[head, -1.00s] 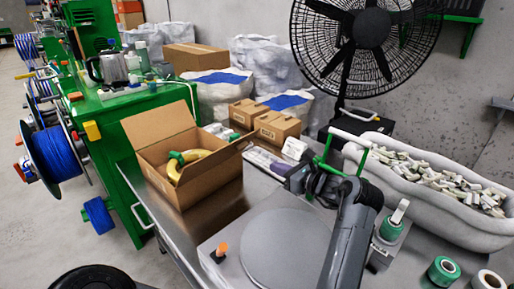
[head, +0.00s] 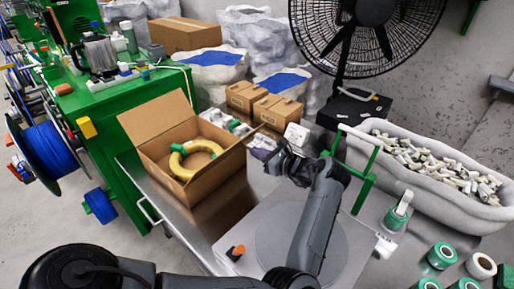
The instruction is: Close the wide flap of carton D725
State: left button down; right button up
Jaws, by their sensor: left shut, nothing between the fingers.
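The open brown carton (head: 212,172) stands on the metal bench left of centre, with a yellow coil (head: 192,158) inside. Its wide flap (head: 152,116) stands up and leans back at the far left side. I cannot read a label on this carton. My left gripper (head: 274,160) is shut and empty, just right of the carton and apart from it. Its fingertips are small and dark in the view. My right gripper is not in view.
Two small closed cartons (head: 275,113) and a white device (head: 297,134) stand behind my gripper. A grey round plate (head: 300,245) lies in front. A green frame (head: 366,165) and a white tub of small parts (head: 430,175) are to the right.

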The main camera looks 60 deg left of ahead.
pick_arm(q)
jog(key=shift+s+a+r+p, duration=0.15)
jog(key=shift+a+r+p, duration=0.4)
jog(key=shift+p, duration=0.2)
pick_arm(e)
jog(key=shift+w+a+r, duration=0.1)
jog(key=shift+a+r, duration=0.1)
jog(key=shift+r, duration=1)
pick_arm(q)
jog(key=shift+f, duration=0.1)
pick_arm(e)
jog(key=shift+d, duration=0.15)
